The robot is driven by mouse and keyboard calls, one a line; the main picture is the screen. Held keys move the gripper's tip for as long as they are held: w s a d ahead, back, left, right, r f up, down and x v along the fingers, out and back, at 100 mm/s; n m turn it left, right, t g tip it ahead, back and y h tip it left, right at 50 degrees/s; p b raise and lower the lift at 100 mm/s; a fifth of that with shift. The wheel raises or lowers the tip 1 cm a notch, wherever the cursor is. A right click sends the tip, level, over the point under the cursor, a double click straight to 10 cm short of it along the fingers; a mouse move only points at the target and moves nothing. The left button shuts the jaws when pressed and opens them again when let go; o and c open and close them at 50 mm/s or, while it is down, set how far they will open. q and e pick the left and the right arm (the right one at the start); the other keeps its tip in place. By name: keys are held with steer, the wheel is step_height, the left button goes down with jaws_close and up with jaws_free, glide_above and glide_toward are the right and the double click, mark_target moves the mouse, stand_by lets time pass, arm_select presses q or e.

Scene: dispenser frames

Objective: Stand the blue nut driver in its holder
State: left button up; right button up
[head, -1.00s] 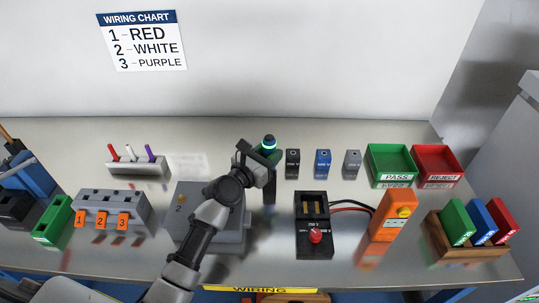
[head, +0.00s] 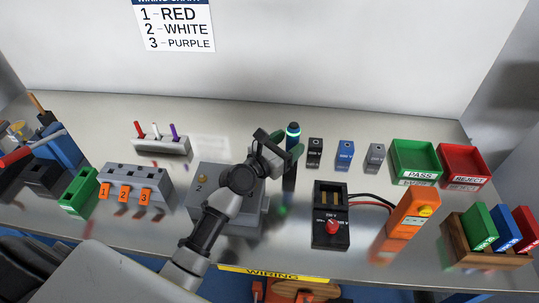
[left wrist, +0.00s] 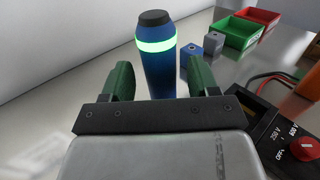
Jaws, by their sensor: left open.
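A tall blue cylinder (head: 290,176) with a black top and a glowing green ring stands on the bench. It also shows in the left wrist view (left wrist: 160,72); I cannot tell if it is the nut driver. My left gripper (head: 282,147) is open, its green fingers (left wrist: 162,82) on either side of the cylinder in the picture, with gaps to both. The cylinder's foot is hidden in the wrist view. At the far left a blue rack (head: 65,148) stands among tools; I cannot tell if it is the holder. My right gripper is out of view.
A grey box (head: 205,172) stands under my left arm. A black meter (head: 330,235) with a red knob is right of it. Small black (head: 315,153), blue (head: 345,155) and grey (head: 375,155) blocks stand right of the cylinder. Green (head: 415,160) and red (head: 464,165) bins lie beyond.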

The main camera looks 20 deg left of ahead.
arm_select(q)
steer(key=b+v, duration=0.1)
steer(key=v, duration=0.9)
